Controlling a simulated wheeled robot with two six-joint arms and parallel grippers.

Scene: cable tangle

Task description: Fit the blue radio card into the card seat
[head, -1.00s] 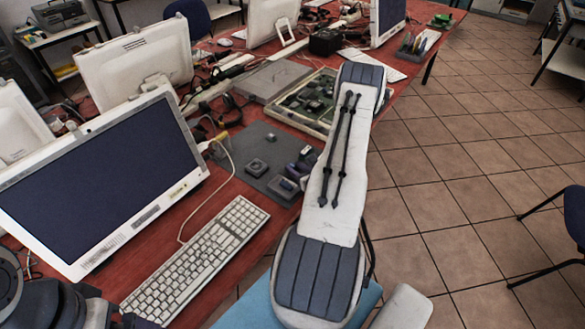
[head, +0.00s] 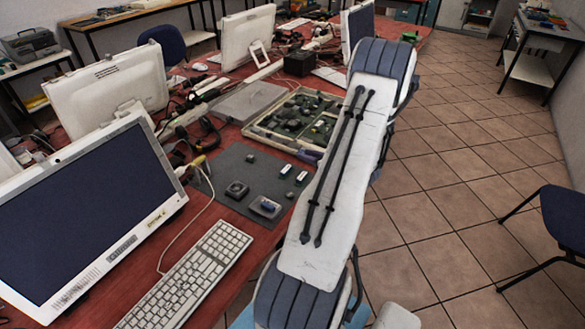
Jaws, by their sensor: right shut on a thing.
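My right gripper (head: 311,156) shows only as a small dark purple part beyond the left edge of my right arm, by the near edge of the open machine. It is shut. What it holds is hidden; I take it to be the blue radio card, but cannot make it out. A small grey holder (head: 265,207) with a blue patch inside lies on the dark mat, to the gripper's lower left and apart from it. I cannot make out the card seat; the open machine (head: 297,118) shows several green and dark parts. My left gripper is not in view.
On the dark mat (head: 222,168) are a square dark block (head: 237,189), a smaller dark block (head: 250,158) and two small white pieces (head: 285,170). A keyboard (head: 190,275) and a monitor (head: 85,210) stand left. A loose cable crosses beside the mat. My right arm hides the table's right edge.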

